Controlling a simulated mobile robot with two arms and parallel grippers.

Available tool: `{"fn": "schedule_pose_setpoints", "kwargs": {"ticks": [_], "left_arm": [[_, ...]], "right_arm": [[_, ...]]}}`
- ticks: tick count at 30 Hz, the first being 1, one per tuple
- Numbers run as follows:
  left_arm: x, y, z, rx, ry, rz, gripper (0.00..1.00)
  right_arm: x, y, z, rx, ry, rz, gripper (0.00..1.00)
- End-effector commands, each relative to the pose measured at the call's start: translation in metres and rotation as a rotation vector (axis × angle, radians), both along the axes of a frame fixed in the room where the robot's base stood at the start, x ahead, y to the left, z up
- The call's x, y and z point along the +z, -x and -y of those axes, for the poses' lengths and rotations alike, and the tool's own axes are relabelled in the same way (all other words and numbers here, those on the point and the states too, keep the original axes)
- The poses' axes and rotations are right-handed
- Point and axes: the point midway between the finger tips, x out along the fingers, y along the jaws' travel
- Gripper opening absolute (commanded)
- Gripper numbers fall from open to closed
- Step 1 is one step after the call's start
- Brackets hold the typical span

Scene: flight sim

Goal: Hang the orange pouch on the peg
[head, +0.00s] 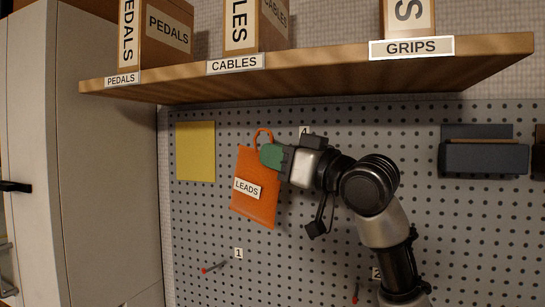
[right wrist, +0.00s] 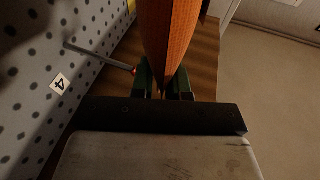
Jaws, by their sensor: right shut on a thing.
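The orange pouch (head: 256,205), labelled LEADS, hangs tilted in front of the pegboard, with its orange loop (head: 263,131) at the top. My right gripper (head: 271,156) is shut on its upper right edge. In the right wrist view the pouch (right wrist: 168,35) is edge-on between the green fingers (right wrist: 163,84). A metal peg (right wrist: 98,56) with a red tip, near the label 4, sticks out close to the left finger. In the head view that peg is hidden behind my gripper. Whether the loop touches a peg cannot be told. My left gripper is not in view.
Peg 1 (head: 214,266) and peg 2 (head: 355,292) are bare, lower on the pegboard (head: 300,262). A wooden shelf (head: 310,72) with boxes juts out above. A yellow sheet (head: 195,151) is at left, a dark holder (head: 485,158) at right, and a cabinet (head: 108,170) far left.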

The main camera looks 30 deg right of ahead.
Motion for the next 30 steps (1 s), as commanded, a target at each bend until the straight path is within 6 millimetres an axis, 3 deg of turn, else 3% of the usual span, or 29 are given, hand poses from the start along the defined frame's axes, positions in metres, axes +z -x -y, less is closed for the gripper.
{"fn": "schedule_pose_setpoints", "kwargs": {"ticks": [30], "left_arm": [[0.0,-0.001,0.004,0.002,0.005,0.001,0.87]], "right_arm": [[-0.008,-0.039,0.044,-0.001,-0.001,-0.001,0.0]]}}
